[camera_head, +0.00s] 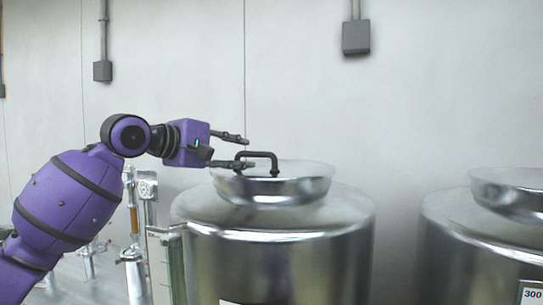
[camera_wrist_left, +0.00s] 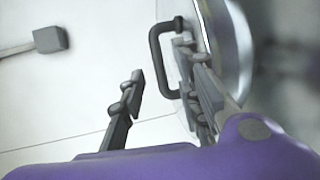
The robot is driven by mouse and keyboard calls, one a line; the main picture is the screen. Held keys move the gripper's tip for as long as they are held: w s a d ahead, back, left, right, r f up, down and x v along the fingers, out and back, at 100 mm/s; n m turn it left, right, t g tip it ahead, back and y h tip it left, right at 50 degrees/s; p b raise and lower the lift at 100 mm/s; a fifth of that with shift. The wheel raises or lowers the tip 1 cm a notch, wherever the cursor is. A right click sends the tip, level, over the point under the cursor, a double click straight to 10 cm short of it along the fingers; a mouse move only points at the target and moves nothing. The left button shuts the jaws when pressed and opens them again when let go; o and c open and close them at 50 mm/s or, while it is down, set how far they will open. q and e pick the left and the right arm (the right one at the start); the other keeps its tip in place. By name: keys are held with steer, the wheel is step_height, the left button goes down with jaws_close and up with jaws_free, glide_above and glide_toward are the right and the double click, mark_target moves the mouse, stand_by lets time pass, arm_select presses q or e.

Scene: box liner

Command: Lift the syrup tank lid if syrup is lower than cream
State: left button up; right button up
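A shiny metal tank (camera_head: 280,255) stands at the centre of the head view. Its lid (camera_head: 285,190) sits on top and carries a dark bar handle (camera_head: 262,155). My left gripper (camera_head: 248,151) is at the handle's left side, fingers apart, one above the other. In the left wrist view the fingers (camera_wrist_left: 165,95) are also spread; one lies beside the handle (camera_wrist_left: 158,60) and the other is apart from it. Contact with the handle cannot be told. Which tank holds syrup or cream cannot be read. My right gripper is not in view.
A second metal tank (camera_head: 480,245) with a lid (camera_head: 515,190) stands to the right, with a label reading 300 (camera_head: 531,294) partly visible. A vertical gauge with an amber section (camera_head: 133,205) stands at left. Grey boxes (camera_head: 356,37) hang on the white wall behind.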

mark_target(254, 154)
arm_select(q)
steer(key=shift+x, duration=3.25)
steer(key=shift+r, duration=0.1)
steer(key=shift+w, duration=0.1)
jaws_close()
